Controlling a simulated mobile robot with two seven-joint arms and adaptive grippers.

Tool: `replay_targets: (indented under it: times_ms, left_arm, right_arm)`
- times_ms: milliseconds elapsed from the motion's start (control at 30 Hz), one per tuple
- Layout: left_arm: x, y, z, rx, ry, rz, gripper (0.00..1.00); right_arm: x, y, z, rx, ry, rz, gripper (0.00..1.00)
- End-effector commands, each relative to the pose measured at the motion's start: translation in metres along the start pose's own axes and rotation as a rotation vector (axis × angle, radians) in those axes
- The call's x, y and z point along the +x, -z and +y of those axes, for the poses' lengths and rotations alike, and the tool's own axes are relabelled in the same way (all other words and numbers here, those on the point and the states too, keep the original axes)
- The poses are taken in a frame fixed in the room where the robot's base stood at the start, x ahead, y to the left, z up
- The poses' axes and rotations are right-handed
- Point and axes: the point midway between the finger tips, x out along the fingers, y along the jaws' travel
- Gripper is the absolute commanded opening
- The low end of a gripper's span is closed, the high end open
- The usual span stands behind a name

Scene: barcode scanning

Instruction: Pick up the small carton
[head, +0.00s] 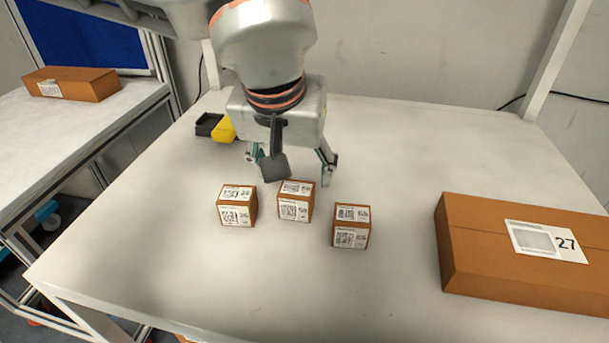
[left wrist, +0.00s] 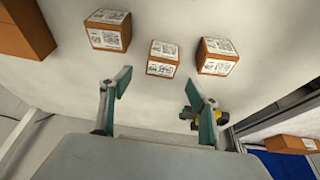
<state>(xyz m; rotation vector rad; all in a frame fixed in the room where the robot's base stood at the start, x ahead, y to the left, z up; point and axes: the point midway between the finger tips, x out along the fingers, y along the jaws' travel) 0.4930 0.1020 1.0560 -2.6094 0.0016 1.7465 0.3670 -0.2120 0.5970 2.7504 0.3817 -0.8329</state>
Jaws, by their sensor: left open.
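Three small brown cartons with white barcode labels stand apart in a loose row on the white table: the left carton (head: 237,207), the middle carton (head: 295,202) and the right carton (head: 351,227). My left gripper (head: 291,170) is open and empty, just behind the middle carton. In the left wrist view, the middle carton (left wrist: 162,58) lies beyond the gap between my open fingers (left wrist: 159,88). There the right carton (left wrist: 108,30) shows at upper left and the left carton (left wrist: 216,57) at upper right. My right gripper is out of view.
A large brown carton marked 27 (head: 525,250) lies at the right of the table. A yellow and black device (head: 224,128) sits at the back left. Another brown carton (head: 70,84) lies on a side table at far left. The table's front is clear.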

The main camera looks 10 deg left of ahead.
Motion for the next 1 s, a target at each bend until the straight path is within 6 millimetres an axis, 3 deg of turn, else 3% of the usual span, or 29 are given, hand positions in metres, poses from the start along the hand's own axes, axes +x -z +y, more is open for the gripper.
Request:
replay_targets:
  times_ms: [200, 467, 733, 1000]
  left_arm:
    - [0.015, -0.001, 0.0, 0.001, 0.0, -0.003, 0.61]
    - [0.035, -0.001, -0.001, 0.001, -0.001, -0.002, 0.61]
    - [0.074, -0.003, -0.003, 0.001, 0.001, -0.006, 0.61]
    - [0.078, -0.002, -0.003, 0.0, -0.001, 0.0, 0.61]
  right_arm:
    - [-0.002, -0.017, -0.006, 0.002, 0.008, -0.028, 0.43]
    - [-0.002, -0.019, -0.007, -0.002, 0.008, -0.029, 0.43]
    - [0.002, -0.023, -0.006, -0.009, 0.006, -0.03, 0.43]
    - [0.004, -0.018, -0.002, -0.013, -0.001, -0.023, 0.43]
